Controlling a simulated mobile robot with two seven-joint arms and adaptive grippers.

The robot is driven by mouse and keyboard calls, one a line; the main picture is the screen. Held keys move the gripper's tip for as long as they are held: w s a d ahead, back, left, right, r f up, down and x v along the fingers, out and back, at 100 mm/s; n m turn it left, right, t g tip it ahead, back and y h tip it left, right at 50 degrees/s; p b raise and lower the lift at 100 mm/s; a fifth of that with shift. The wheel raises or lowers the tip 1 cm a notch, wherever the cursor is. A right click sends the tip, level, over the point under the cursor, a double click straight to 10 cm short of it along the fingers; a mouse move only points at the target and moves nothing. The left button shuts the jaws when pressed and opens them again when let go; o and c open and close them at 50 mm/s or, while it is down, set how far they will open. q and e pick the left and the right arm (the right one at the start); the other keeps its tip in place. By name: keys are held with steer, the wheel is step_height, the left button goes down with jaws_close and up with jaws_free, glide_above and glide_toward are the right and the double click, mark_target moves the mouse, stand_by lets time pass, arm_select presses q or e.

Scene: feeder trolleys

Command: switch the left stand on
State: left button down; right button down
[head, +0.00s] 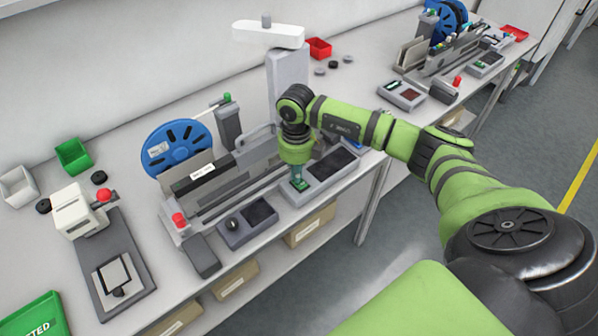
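The left stand is the nearer feeder, with a blue reel (178,146) and a grey bed (225,178) on the long table. A grey control box (325,180) lies at its right front, with a dark display (333,163) and a green switch part (299,185) at its left end. My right gripper (299,180) points down over that green part, touching it or just above; I cannot tell which. The gripper is small and partly merges with the green part, so its opening is unclear. My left gripper is not in view.
A grey box with a black knob (232,223) and a red button (179,219) are left of my gripper. A second feeder (450,50) and its control box (401,95) stand farther right. A white-topped post (285,75) rises behind my wrist. A white press (78,209) stands left.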

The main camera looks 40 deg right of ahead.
steer(key=shift+r+p, duration=0.5)
steer(key=shift+r, duration=0.3)
steer(key=shift+r+p, duration=1.6)
steer(key=shift+r, duration=1)
